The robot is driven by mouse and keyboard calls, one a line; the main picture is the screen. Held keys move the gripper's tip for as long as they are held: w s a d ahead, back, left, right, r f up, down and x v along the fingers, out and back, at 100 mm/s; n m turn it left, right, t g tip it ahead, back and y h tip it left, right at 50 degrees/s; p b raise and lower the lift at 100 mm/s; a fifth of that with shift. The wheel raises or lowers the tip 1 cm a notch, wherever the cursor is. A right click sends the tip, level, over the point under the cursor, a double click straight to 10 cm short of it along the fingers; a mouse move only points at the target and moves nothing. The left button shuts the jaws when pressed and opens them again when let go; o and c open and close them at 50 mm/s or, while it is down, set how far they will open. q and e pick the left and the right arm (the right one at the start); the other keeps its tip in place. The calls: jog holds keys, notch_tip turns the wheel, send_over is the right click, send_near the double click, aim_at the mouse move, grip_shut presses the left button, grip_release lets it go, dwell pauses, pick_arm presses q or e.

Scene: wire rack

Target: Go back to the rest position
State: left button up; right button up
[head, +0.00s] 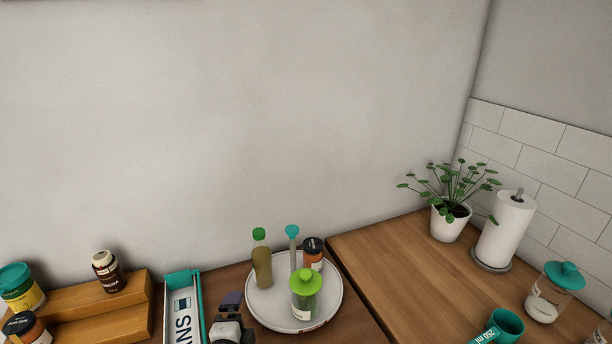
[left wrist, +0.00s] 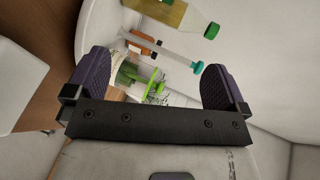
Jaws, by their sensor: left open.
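My left gripper (head: 231,302) is at the bottom of the head view, beside the left rim of a round white tray (head: 262,318). In the left wrist view my left gripper (left wrist: 156,82) has its two dark purple fingers wide apart, with nothing held between them. A clear jar with a green lid (head: 306,291) stands on the tray; it also shows beyond the fingers in the left wrist view (left wrist: 127,76). My right gripper is in neither view.
The tray also bears a green-capped bottle (head: 262,265), a teal-topped thin item (head: 293,248) and a dark-lidded jar (head: 313,258). A teal-and-white box (head: 183,308) and wooden step shelf (head: 132,297) stand left. A plant (head: 449,218) and paper roll (head: 505,232) stand right.

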pick_arm(q)
jog(key=s+a+r+n+g, duration=0.1)
jog(key=s+a+n+g, duration=0.25)
jog(key=s+n, duration=0.7)
jog(key=s+a+f+n+g, duration=0.1)
jog(key=s+f+g, duration=0.2)
jog(key=s+f, duration=0.45)
jog(key=s+a+f+n+g, duration=0.15)
jog(key=s+f, duration=0.35)
jog(key=s, duration=0.6)
jog(key=s+a+f+n+g, duration=0.1)
jog(key=s+f+n+g, duration=0.15)
jog(key=s+f, duration=0.5)
notch_tip(320, 180, up, 32)
jog(key=s+p, duration=0.1)
jog(key=p, duration=2.9)
jog(key=shift+s+d+m+g, duration=0.2)
jog(key=shift+s+m+g, duration=0.15)
jog(key=shift+s, duration=0.05)
jog(key=shift+f, duration=0.1)
